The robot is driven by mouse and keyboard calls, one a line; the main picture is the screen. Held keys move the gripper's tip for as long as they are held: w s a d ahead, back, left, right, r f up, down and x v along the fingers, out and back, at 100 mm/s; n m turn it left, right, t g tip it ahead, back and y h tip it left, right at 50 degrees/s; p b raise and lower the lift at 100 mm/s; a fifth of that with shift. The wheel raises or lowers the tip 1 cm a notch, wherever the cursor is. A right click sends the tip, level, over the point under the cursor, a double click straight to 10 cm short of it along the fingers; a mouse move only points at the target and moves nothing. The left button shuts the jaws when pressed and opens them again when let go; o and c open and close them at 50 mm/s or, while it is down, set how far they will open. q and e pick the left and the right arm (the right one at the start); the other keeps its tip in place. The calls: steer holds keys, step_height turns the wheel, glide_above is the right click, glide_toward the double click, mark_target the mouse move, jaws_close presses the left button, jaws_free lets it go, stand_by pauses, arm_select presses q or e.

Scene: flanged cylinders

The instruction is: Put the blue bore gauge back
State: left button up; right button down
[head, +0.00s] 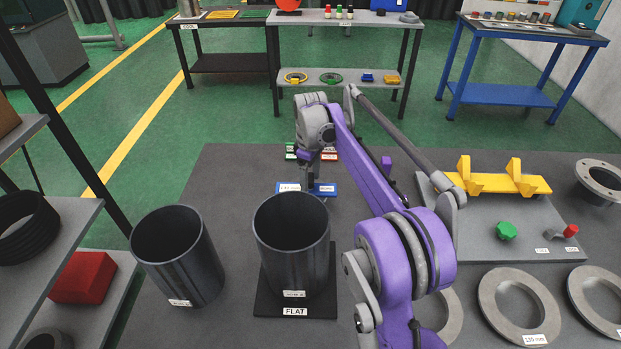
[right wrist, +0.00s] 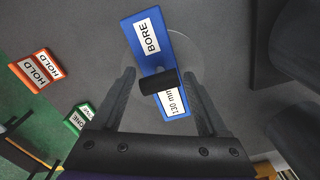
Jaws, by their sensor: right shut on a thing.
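The blue bore gauge (head: 291,187) is a flat blue bar with white labels, reading BORE and 130 mm, and a black handle. In the right wrist view the bar (right wrist: 138,26) runs below the fingers and its handle lies between them. My right gripper (head: 310,183) points down at the bar's middle and is shut on the gauge. The bar is at or just above the dark table; I cannot tell if it touches. A faint round patch (right wrist: 192,45) shows under it. My left gripper is not in view.
Two dark cylinders (head: 178,256) (head: 291,245) stand in front; the right one is on a plate marked FLAT (head: 266,306). Green (head: 291,151) and red (head: 329,155) label blocks lie just beyond the gauge. A grey board (head: 480,235) with a yellow cradle (head: 500,184) and grey rings (head: 519,300) are at right.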

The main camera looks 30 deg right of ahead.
steer(key=shift+f+b, duration=0.3)
steer(key=shift+f, duration=0.3)
stand_by(0.3)
jaws_free()
step_height(320, 180, up, 11)
steer(key=shift+f+p, duration=0.1)
steer(key=shift+p, duration=0.6)
steer(key=shift+s, duration=0.1)
